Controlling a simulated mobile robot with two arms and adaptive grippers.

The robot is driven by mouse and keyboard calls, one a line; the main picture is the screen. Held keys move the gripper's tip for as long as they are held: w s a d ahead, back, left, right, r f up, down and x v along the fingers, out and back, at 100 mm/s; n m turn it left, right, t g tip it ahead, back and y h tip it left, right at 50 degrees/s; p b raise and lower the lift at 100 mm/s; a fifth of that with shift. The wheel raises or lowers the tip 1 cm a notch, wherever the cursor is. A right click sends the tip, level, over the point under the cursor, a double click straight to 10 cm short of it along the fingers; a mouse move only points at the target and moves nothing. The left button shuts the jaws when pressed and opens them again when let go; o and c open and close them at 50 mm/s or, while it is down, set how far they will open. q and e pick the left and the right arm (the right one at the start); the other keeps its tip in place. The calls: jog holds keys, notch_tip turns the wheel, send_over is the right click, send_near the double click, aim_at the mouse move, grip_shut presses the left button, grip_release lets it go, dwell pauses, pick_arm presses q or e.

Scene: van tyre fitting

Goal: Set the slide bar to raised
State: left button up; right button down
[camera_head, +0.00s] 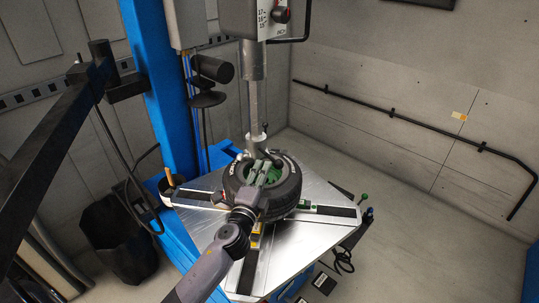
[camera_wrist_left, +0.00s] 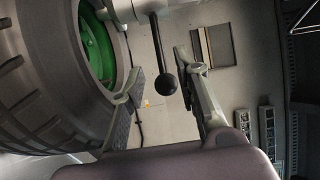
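The slide bar (camera_head: 253,95) is an upright silver post hanging from the grey head box of the tyre changer. Its lower end reaches down to the tyre (camera_head: 282,187), which has a green rim (camera_wrist_left: 97,42). My left gripper (camera_head: 264,166) is over the tyre near the foot of the bar. In the left wrist view my left gripper (camera_wrist_left: 162,98) has its two fingers wide apart. A lever with a black ball knob (camera_wrist_left: 168,83) shows between the fingers; whether they touch it I cannot tell. My right gripper is not in view.
The tyre lies on a silver turntable (camera_head: 210,220) with dark slots. A blue column (camera_head: 160,85) stands behind on the left. A black bin (camera_head: 118,240) is at the left on the floor.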

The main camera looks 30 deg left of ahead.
aim_at(270, 156)
pick_arm(q)
jog(key=w, duration=0.2)
jog(key=w+a, duration=0.1)
jog(key=w, duration=0.4)
jog(key=shift+w+a+r, duration=0.2)
jog(key=shift+w, duration=0.05)
jog(key=shift+c, duration=0.2)
grip_shut()
jog(key=shift+f, duration=0.1)
